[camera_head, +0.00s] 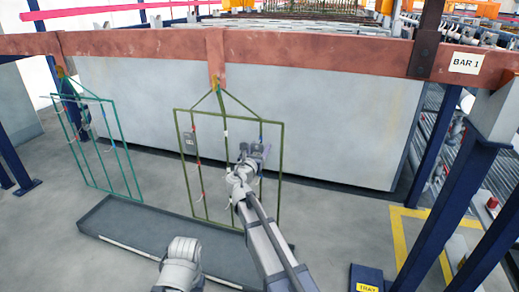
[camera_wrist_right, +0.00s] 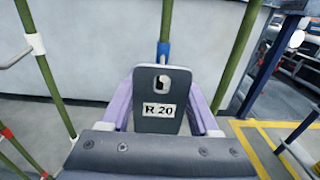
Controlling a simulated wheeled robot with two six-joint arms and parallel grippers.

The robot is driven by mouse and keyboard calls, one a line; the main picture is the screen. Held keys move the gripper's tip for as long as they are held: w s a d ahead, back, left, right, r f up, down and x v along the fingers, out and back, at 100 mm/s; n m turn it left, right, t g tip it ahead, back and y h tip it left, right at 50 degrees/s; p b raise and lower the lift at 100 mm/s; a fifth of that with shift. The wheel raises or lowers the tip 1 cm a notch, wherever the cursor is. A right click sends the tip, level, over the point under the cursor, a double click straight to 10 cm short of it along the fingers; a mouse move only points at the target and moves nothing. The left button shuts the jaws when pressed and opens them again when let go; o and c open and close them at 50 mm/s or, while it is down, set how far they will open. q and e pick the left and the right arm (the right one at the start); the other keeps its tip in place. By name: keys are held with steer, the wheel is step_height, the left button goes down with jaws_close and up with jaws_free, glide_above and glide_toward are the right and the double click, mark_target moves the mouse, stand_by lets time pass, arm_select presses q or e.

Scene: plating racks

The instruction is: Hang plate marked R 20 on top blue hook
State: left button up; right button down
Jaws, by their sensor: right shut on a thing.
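The plate marked R 20 (camera_wrist_right: 145,124) is a dark grey tag with a hole near its top and a white label. My right gripper (camera_head: 258,151) is shut on it, with a purple finger on each side in the right wrist view. The plate is upright in front of the green rack (camera_head: 281,170). A blue band (camera_wrist_right: 163,51) on a green rod shows just above and behind the plate's top edge. I cannot tell whether plate and hook touch. The hook tip is hidden. My left gripper is not in view; only part of that arm shows at the bottom.
A second, teal rack (camera_head: 119,140) hangs at the left. Both hang from the rusty bar (camera_head: 300,54) marked BAR 1. A grey tank wall (camera_head: 330,125) stands close behind. A long dark trough (camera_head: 140,222) lies below. A box marked TRAY (camera_head: 367,272) is at lower right.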

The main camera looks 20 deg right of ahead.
steer(key=shift+c, duration=0.2)
jaws_free()
stand_by(0.3)
steer(key=v, duration=0.8)
steer(key=s+a+f+m+g+y, duration=0.2)
steer(key=s+f+m+g, duration=0.6)
steer(key=s+f+m, duration=0.6)
steer(key=s+a+f+m+g+y, duration=0.35)
steer(key=s+a+m, duration=0.25)
steer(key=s, duration=0.3)
steer(key=s+a+f+m+g+y, duration=0.35)
steer(key=s+a+m, duration=0.2)
steer(key=s, duration=0.45)
step_height(320, 180, up, 36)
steer(key=p, duration=3.6)
steer(key=shift+w+a, duration=0.2)
steer(key=shift+a, duration=0.25)
